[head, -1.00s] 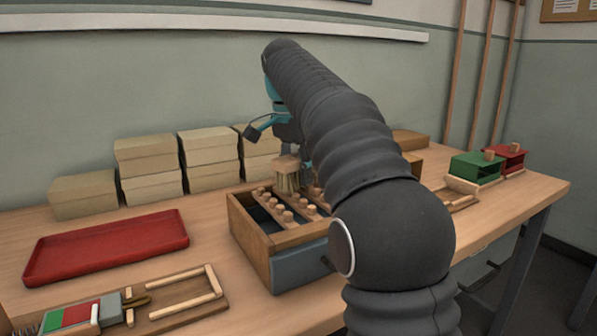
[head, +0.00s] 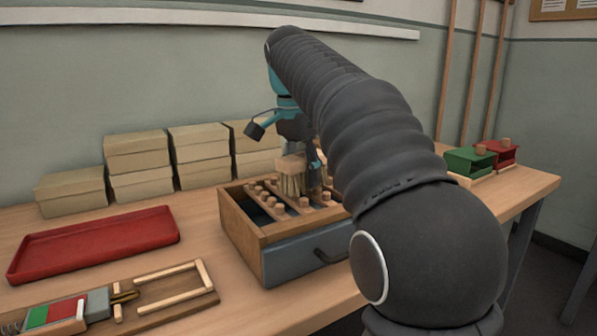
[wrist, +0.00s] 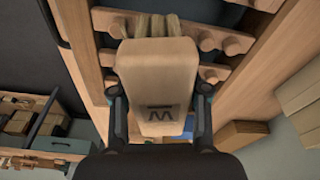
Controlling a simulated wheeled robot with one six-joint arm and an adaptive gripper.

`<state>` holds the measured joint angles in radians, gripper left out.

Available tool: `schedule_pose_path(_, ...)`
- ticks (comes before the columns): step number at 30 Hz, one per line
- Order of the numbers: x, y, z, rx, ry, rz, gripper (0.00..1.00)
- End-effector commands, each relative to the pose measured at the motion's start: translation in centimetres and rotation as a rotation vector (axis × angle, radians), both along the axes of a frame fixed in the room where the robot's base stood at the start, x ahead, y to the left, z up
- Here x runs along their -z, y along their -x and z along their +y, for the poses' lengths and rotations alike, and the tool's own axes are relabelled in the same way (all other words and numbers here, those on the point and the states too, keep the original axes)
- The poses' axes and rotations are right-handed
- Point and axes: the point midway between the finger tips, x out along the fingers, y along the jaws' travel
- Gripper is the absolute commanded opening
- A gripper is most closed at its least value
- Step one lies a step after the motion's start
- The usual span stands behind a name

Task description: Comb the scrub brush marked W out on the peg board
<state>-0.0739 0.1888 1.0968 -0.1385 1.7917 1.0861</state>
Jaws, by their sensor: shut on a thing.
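The scrub brush marked W (wrist: 158,82) is a pale wooden block with a dark W on its face and light bristles at its far end. My gripper (wrist: 160,105) is shut on the block, one finger on each side. In the head view the brush (head: 291,166) hangs with its bristles down over the peg board (head: 291,218), among or just above the pegs; I cannot tell whether they touch. The peg board has rows of round wooden pegs on slats in a wooden box with a grey front. My arm hides part of the box's right side.
A red tray (head: 95,243) lies on the left, with stacked cardboard boxes (head: 140,165) behind it. A wooden jig (head: 170,293) with green and red blocks is at the front left. A green box (head: 468,161) and a red box (head: 500,152) stand at the right.

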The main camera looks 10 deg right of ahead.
Motion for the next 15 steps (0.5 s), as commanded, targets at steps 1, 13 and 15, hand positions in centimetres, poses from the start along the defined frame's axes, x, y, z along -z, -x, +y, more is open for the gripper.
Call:
schedule_pose_path(1,0.1,0.4,-0.1,0.001,-0.001,-0.001,0.18)
schedule_pose_path(13,-0.2,2.4,-0.8,0.001,0.000,-0.002,0.18)
schedule_pose_path(15,-0.3,2.3,-0.7,0.000,0.000,-0.002,0.18)
